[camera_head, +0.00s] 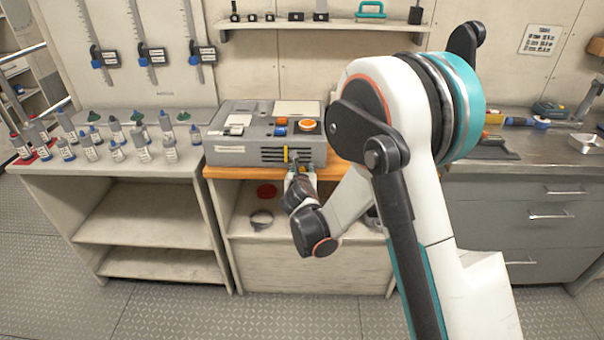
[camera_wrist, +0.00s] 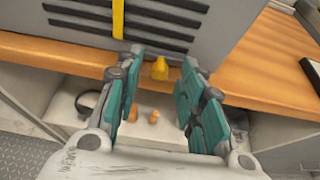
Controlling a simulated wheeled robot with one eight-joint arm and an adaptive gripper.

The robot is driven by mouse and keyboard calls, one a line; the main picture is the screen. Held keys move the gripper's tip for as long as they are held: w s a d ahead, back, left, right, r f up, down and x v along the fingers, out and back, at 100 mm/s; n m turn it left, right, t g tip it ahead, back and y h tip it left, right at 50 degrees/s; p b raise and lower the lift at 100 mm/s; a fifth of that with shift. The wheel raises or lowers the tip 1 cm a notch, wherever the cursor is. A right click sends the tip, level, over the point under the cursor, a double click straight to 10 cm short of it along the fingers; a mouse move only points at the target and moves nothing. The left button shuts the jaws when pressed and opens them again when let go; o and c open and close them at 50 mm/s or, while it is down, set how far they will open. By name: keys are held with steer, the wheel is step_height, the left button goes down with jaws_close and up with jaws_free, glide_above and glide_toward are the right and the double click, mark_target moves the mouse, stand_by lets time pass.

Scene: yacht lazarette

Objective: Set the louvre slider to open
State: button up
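The grey unit (camera_head: 230,150) stands on the wooden-topped bench, with dark horizontal louvre slots in its front. A yellow vertical strip (camera_wrist: 118,18) crosses the slots; it also shows in the head view (camera_head: 286,154). A small yellow knob (camera_wrist: 160,69), which looks like the slider's handle, sits low on the front. My gripper (camera_wrist: 164,58) is open, its teal-padded fingers on either side of the knob with gaps visible at both sides. In the head view my gripper (camera_head: 300,172) is at the unit's lower front; contact cannot be told.
The wooden bench edge (camera_wrist: 250,88) runs just below the unit's front. An open shelf under it holds a red round item (camera_head: 267,190) and a dark ring (camera_head: 262,219). Several bottles (camera_head: 142,150) stand on the left bench. The unit's top carries an orange round knob (camera_head: 306,126).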

steer(key=v, duration=1.2)
stand_by(0.3)
